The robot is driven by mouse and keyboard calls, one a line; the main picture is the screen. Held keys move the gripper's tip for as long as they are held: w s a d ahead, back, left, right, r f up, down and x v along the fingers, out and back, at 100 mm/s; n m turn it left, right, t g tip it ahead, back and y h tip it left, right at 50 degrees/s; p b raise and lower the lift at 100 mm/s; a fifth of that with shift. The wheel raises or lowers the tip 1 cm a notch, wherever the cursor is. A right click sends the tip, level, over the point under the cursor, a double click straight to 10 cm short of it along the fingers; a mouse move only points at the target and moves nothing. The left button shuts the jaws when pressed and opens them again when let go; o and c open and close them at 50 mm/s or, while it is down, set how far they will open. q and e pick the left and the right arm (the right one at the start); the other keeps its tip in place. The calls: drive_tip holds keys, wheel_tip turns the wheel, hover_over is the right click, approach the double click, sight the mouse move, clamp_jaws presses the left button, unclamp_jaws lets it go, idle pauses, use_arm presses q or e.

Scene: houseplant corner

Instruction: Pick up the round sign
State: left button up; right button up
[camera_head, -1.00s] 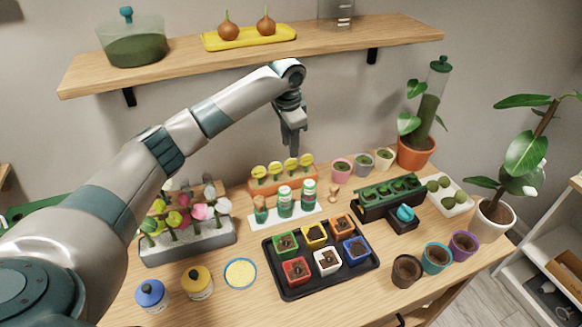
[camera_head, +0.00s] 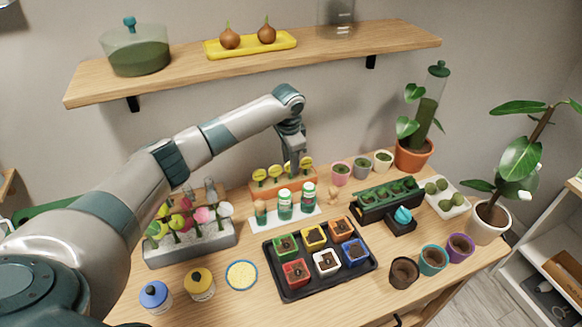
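Several yellow round signs, among them one at the left end (camera_head: 259,174) and one at the right end (camera_head: 306,163), stand upright in an orange-brown wooden holder (camera_head: 270,190) at the back middle of the table. My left gripper (camera_head: 295,172) points down at the right half of this row, its fingers between or just in front of the right-hand signs. I cannot tell whether the fingers touch a sign, or how far apart they are. My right gripper is not in view. A grey rack (camera_head: 190,247) at the left holds several coloured round and flower-shaped heads on stems.
Green-white bottles (camera_head: 285,204) stand just in front of the holder. A black tray (camera_head: 287,290) with coloured pots is in front. Small pots (camera_head: 341,173) stand right of the holder. A wooden shelf (camera_head: 200,75) hangs above my arm.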

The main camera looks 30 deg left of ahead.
use_arm(q)
drive_tip(key=shift+f, duration=0.35)
clamp_jaws()
drive_tip(key=shift+w, duration=0.1)
